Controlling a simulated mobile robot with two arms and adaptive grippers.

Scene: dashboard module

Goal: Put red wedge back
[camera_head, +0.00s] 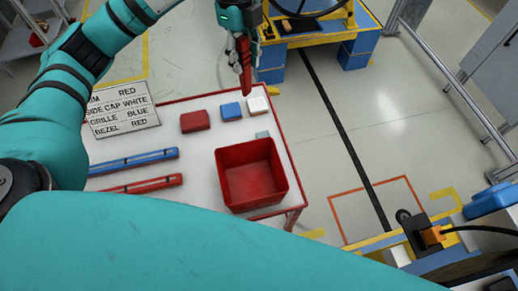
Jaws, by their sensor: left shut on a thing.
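A red wedge (246,80), long and narrow, hangs point down from my left gripper (241,50). The gripper is shut on its upper end, above the far edge of the white table (190,155). The lower tip of the wedge appears above or near the table's far rim; how high it is I cannot tell. My right gripper is not in view.
A red bin (252,174) stands at the table's right, apparently empty. Red (195,121), blue (231,110) and white (258,105) blocks lie behind it. Blue (134,161) and red (143,185) bars and a label sheet (123,108) lie left. A yellow-and-blue stand (354,45) is beyond.

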